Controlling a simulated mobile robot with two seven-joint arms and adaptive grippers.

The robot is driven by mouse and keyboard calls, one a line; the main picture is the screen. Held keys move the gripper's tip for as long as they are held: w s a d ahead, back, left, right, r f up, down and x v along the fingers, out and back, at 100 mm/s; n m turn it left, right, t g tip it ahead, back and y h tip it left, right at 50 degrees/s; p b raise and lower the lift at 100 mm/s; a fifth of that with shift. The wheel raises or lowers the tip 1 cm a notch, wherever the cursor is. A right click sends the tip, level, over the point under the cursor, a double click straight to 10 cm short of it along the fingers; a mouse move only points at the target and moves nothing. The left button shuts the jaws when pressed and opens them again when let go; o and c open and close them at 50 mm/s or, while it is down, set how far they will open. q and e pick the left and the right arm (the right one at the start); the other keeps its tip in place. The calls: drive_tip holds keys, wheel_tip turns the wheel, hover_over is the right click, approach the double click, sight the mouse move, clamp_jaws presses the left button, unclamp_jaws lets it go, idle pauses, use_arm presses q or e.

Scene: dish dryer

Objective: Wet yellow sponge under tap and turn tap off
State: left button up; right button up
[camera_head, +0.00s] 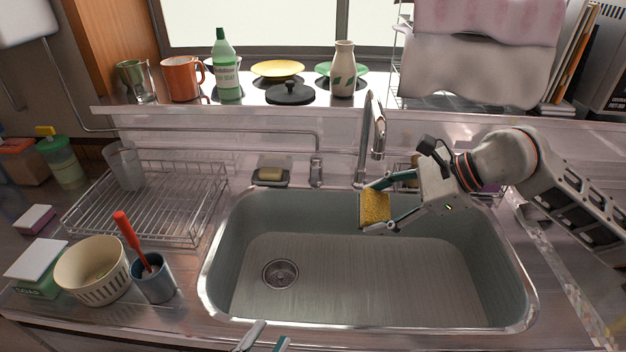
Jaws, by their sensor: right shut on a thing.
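The yellow sponge (374,207) is held upright between the fingers of my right gripper (376,207), which comes in from the right and is shut on it. The sponge is over the back of the sink (350,265), a little below the spout of the chrome tap (372,130). I cannot make out a water stream from the spout. The tap's base and handle are partly hidden by my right gripper. My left gripper (267,336) shows only its fingertips at the bottom edge, in front of the sink; they are apart with nothing visible between them.
A wire dish rack (150,203) stands left of the sink, with a bowl (92,268) and a cup holding a red-handled utensil (153,280) in front. A soap dish (271,178) and a short chrome fitting (316,170) are behind the sink. The basin is empty.

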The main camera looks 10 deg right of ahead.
use_arm(q)
drive_tip(key=w+d+r+m, duration=0.1)
drive_tip(key=w+m, duration=0.1)
drive_tip(key=m, duration=0.1)
drive_tip(key=w+d+r+m, duration=0.1)
drive_tip(key=w+d+m, duration=0.1)
drive_tip(key=w+d+r+m+h, duration=0.1)
drive_tip(key=w+d+m, duration=0.1)
drive_tip(key=m, duration=0.1)
drive_tip(key=shift+w+r+m, duration=0.15)
drive_tip(key=shift+w+m, duration=0.15)
drive_tip(key=w+d+r+m, duration=0.5)
drive_tip(key=w+m, duration=0.3)
drive_tip(key=n+g+y, duration=0.1)
drive_tip(key=n+y, duration=0.2)
drive_tip(key=n, duration=0.3)
approach(313, 178)
drive_tip(key=x, duration=1)
drive_tip(key=shift+f, duration=0.3)
drive_tip(key=shift+c, duration=0.3)
clamp_jaws()
